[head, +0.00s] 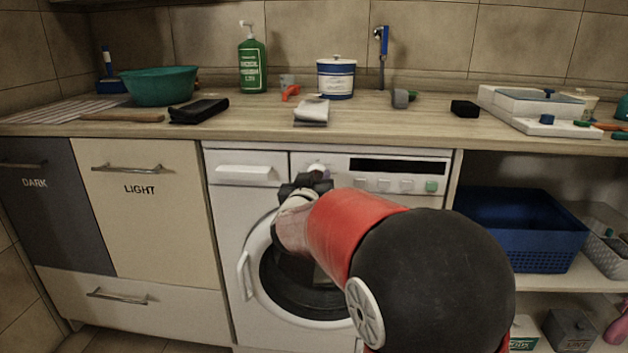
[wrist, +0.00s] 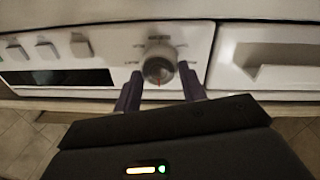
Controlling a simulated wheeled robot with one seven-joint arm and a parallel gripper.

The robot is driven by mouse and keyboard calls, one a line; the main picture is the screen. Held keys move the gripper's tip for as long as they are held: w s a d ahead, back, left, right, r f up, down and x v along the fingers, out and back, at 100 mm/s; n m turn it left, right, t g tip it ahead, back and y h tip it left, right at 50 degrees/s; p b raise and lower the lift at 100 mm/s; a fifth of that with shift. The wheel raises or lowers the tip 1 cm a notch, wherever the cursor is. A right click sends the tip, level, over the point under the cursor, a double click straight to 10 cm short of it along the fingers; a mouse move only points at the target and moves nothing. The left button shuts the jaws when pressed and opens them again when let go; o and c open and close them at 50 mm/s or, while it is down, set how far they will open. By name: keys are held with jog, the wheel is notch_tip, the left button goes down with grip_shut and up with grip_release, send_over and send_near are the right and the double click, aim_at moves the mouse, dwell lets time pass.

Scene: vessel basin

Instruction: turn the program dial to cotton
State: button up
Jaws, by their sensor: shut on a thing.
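The white washing machine (head: 237,199) stands under the counter, its panel at the top. The program dial (wrist: 158,64) is round and grey-silver, with small blurred labels around it that I cannot read. A thin reddish mark shows on its lower part in the wrist view. My gripper (wrist: 159,71) has one dark finger on each side of the dial and is shut on it. In the head view my gripper (head: 306,182) is at the panel, just right of the drawer, and my red and black arm hides part of the door; the dial (head: 317,169) is partly hidden.
The panel has a dark display (head: 400,166) and several buttons (head: 384,185). The detergent drawer (head: 245,172) is closed. The round door (head: 262,290) is closed. The counter (head: 270,117) above holds a green bottle (head: 252,66), a teal bowl (head: 160,86) and a white-blue tub (head: 336,78).

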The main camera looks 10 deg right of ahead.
jog(key=shift+m, duration=0.3)
jog(key=m+b, duration=0.2)
jog(key=m, duration=0.1)
jog(key=shift+d+m, duration=0.1)
jog(key=shift+m, duration=0.2)
jog(key=shift+m+y+b, duration=0.3)
jog(key=shift+m+b, duration=0.65)
jog(key=shift+m, duration=1.15)
jog(key=o, duration=1)
jog(key=shift+s, duration=0.1)
jog(key=v, duration=0.7)
jog(key=shift+s+r, duration=0.1)
jog(key=shift+s, duration=0.2)
